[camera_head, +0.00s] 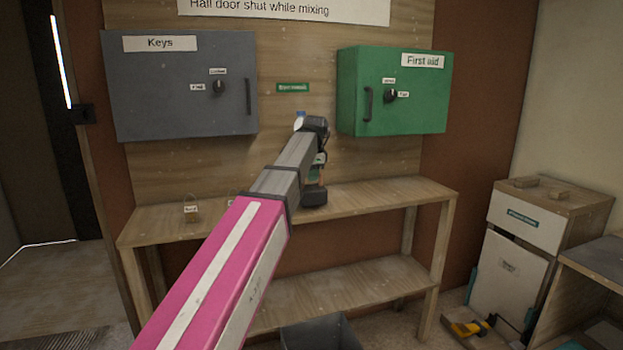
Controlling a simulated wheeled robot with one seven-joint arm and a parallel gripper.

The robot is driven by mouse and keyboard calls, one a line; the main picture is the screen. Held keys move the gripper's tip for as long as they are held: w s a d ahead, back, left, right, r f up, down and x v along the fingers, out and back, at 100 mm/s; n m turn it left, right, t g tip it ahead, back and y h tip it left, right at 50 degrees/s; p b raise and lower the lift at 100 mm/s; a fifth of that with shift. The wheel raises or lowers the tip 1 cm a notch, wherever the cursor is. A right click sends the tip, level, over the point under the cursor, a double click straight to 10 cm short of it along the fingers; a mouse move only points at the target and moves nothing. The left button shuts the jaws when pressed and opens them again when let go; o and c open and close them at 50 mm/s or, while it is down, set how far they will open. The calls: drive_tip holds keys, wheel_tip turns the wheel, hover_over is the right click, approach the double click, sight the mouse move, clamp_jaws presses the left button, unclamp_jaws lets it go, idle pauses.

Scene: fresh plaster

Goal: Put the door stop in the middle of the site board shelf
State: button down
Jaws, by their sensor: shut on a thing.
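The site board shelf (385,196) is the wooden top below the board with the two cabinets. My arm reaches over it from the lower left. My gripper (315,186) points down at the shelf's middle, partly behind my own forearm. It is shut on a small dark block, which looks like the door stop (314,198). The block is at or just above the shelf surface; I cannot tell if it touches. Its fine shape and the fingertips are too small to make out.
A grey Keys cabinet (180,95) and a green First aid cabinet (400,105) hang above the shelf. A small tagged padlock-like item (191,210) is at the shelf's left. The shelf's right part is clear. A grey bin (322,334) stands below, in front.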

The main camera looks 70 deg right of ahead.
sight(314, 189)
drive_tip(key=shift+w+d+f, duration=0.1)
drive_tip(key=shift+d+f, duration=0.1)
drive_tip(key=shift+f, duration=0.45)
drive_tip(key=shift+f, duration=0.15)
drive_tip(key=c, duration=1.1)
unclamp_jaws()
drive_tip(key=r, duration=0.4)
drive_tip(key=s+a+r, duration=0.1)
drive_tip(key=r, duration=0.3)
drive_tip(key=a+r, duration=0.1)
drive_tip(key=r, duration=0.3)
drive_tip(key=shift+s, duration=0.2)
